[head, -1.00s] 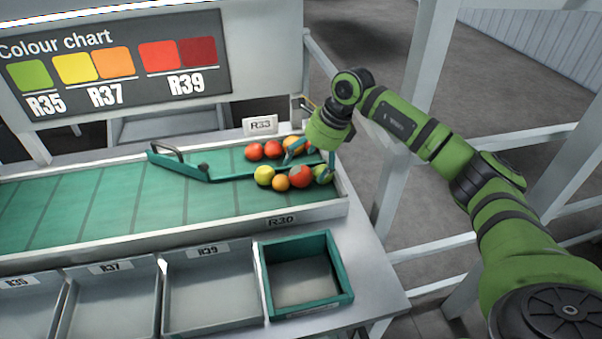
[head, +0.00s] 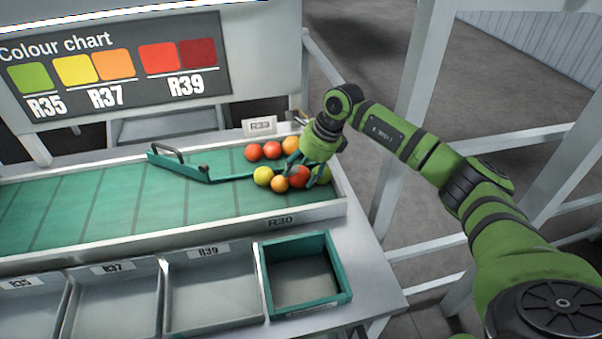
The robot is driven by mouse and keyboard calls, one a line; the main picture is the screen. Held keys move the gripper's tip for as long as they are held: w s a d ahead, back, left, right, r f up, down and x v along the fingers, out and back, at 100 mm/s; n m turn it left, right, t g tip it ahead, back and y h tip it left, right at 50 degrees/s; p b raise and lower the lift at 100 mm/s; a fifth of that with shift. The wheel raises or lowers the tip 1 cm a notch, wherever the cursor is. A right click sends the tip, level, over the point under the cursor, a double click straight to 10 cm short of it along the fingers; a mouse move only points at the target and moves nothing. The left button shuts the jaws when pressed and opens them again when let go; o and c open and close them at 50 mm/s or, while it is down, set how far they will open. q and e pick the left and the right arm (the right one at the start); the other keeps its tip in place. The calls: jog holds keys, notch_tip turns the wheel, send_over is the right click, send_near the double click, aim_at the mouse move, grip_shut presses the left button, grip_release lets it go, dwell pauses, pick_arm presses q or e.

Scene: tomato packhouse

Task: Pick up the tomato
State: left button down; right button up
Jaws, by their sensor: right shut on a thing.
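Several tomatoes lie at the right end of the green belt (head: 150,207). My right gripper (head: 300,174) is down among the front ones, shut on a red tomato (head: 299,178), which is partly hidden by the fingers. A yellow-green tomato (head: 263,176) and an orange tomato (head: 280,184) lie to its left, and a green tomato (head: 322,175) lies to its right. Behind the divider are two red tomatoes (head: 253,152) (head: 272,150) and an orange tomato (head: 291,145). My left gripper is not in view.
A green divider bar with a handle (head: 180,163) crosses the belt. In front stand grey bins marked R35, R37 and R39 (head: 210,290), and an empty green-rimmed crate (head: 258,275). A colour chart (head: 115,65) stands behind. A white post (head: 410,120) is at the right.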

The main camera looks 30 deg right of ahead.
aim_at(296, 169)
jog(key=shift+r, duration=0.1)
notch_tip(296, 169, up, 4)
jog(key=shift+s+d+b, duration=0.1)
jog(key=shift+s+b, duration=0.05)
jog(key=shift+b, duration=0.9)
jog(key=s+r+b, duration=0.1)
jog(key=s+r, duration=0.2)
jog(key=s, duration=0.2)
jog(key=s+d+r+b, duration=0.1)
jog(key=s+r+b, duration=0.1)
jog(key=s, duration=0.4)
jog(key=shift+s+r, duration=0.15)
jog(key=shift+r, duration=0.75)
jog(key=shift+d, duration=0.1)
